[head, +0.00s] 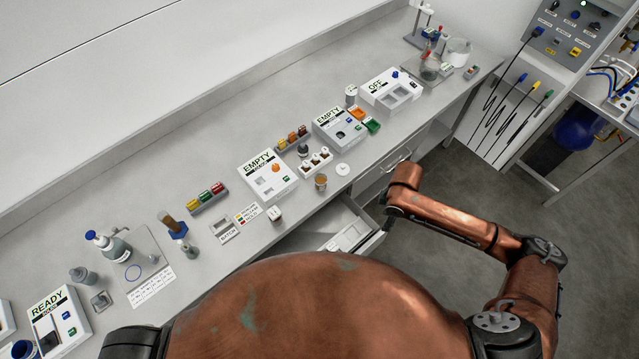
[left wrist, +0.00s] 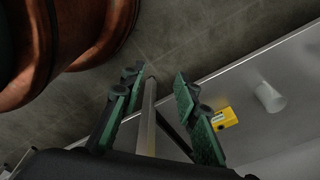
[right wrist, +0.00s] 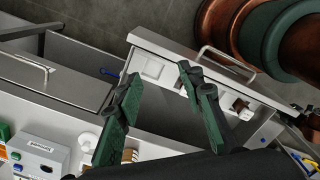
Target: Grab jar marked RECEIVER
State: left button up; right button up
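No label reading RECEIVER is legible, so I cannot tell which jar it is. Jar-like things on the bench in the head view are a small brown jar (head: 320,182) near the front edge, a white-topped jar (head: 275,214), a white labelled jar (head: 351,92) at the back and a grey bottle (head: 82,275) at left. The brown jar seems to show partly behind a finger in the right wrist view (right wrist: 130,155). My right gripper (right wrist: 160,75) is open and empty above an open drawer. My left gripper (left wrist: 157,78) is open and empty near a bench edge.
An open drawer (head: 352,229) juts out below the bench. White machines (head: 267,176) marked EMPTY, OFF and READY line the bench (head: 215,145). A blue-capped bottle (head: 108,244) stands at left. A yellow item (left wrist: 223,118) lies near the left gripper. Open floor lies at right.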

aim_at(321, 178)
jog(key=u, duration=3.95)
jog(key=k, duration=2.1)
jog(key=z, duration=1.35)
jog(key=i, duration=0.5)
